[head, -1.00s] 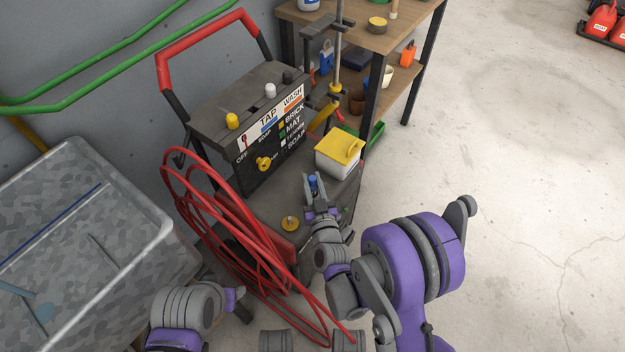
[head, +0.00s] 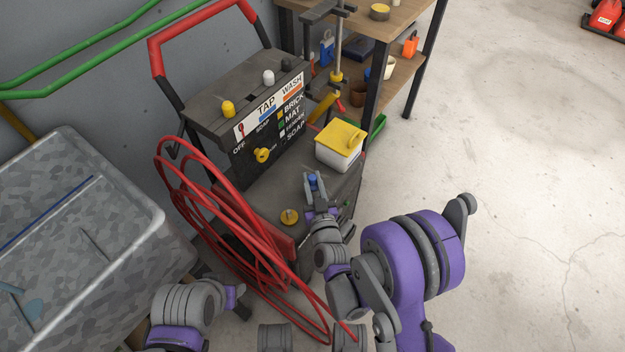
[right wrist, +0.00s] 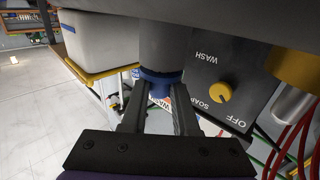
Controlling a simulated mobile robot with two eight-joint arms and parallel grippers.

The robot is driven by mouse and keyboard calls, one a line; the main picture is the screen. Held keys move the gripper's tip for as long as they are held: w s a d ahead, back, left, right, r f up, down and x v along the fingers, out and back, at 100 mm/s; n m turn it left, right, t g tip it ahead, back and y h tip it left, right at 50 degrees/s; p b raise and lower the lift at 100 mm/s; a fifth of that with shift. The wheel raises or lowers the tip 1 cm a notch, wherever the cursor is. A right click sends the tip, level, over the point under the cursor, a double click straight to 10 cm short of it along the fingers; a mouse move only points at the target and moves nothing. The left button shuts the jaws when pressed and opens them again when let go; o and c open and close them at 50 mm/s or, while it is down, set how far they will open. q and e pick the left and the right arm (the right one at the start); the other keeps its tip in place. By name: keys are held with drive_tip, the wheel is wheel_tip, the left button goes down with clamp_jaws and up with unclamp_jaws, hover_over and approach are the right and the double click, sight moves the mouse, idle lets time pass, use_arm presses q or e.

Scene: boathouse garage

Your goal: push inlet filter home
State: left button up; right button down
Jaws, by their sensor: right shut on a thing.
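My right gripper (head: 314,184) is shut on a small blue part (head: 313,180), which seems to be the inlet filter, over the deck of the pressure washer (head: 240,160). In the right wrist view the blue collar (right wrist: 160,84) sits between the fingertips of the right gripper (right wrist: 160,100). It meets the end of a grey cylinder (right wrist: 165,45). I cannot tell how deep the filter sits, as the joint is partly hidden. My left gripper (head: 239,301) is low at the left, apart from the washer's deck, and its jaws are unclear.
A white tub with a yellow lid (head: 341,146) stands on the deck close beyond my right gripper. Red hose loops (head: 195,215) hang on the left side. A wooden bench (head: 400,35) stands behind.

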use_arm(q)
drive_tip(key=shift+f, duration=0.2)
use_arm(e)
drive_tip(key=shift+f, duration=0.3)
drive_tip(key=c, duration=0.6)
unclamp_jaws()
use_arm(q)
drive_tip(key=shift+s+b, duration=0.1)
drive_tip(key=shift+b, duration=0.2)
use_arm(e)
drive_tip(key=shift+s, duration=0.1)
